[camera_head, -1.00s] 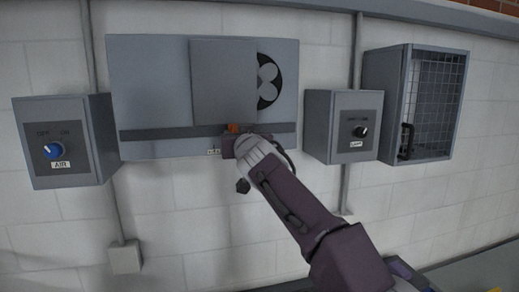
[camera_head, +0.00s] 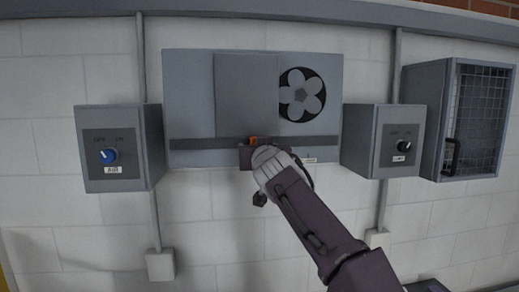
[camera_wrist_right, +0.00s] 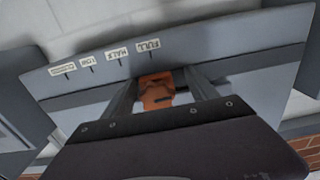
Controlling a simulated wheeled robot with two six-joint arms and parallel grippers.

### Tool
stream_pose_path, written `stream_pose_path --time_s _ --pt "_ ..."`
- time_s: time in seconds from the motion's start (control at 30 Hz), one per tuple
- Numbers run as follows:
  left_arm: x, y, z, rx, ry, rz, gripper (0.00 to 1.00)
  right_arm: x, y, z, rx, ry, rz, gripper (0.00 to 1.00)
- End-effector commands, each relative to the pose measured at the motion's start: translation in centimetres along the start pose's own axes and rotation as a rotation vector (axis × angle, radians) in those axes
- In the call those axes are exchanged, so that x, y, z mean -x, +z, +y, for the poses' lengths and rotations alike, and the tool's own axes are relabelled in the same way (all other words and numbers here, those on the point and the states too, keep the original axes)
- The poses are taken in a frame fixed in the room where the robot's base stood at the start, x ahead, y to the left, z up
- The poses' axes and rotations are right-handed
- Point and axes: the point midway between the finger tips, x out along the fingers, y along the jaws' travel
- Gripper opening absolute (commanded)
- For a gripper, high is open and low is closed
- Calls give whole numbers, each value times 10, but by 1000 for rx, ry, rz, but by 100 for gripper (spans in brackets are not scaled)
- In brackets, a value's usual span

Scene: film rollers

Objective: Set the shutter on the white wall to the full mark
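My right gripper (camera_head: 250,150) is at the tab. The FULL label (camera_wrist_right: 148,46) is in line with the tab, or very nearly; the HALF label (camera_wrist_right: 117,53) is farther left. My left gripper is not in view.
A box with a blue AIR knob (camera_head: 109,156) is on the left. A box with a black knob (camera_head: 404,146) and a mesh-front cabinet (camera_head: 478,115) are on the right. The wall below the panel is clear apart from conduits.

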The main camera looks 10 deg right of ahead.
Motion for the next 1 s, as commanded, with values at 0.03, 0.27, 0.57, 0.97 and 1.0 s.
stream_pose_path --time_s 0.03,0.27,0.57,0.97,1.0 --pt "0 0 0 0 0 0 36 0 0 0 0 1 1 67" --pt "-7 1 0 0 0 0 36 7 1 0 0 0 4 67" --pt "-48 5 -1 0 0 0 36 70 4 -3 1 -3 4 67" --pt "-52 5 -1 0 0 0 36 90 0 -3 3 0 0 67" --pt "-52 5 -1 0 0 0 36 90 0 -3 3 0 0 67"
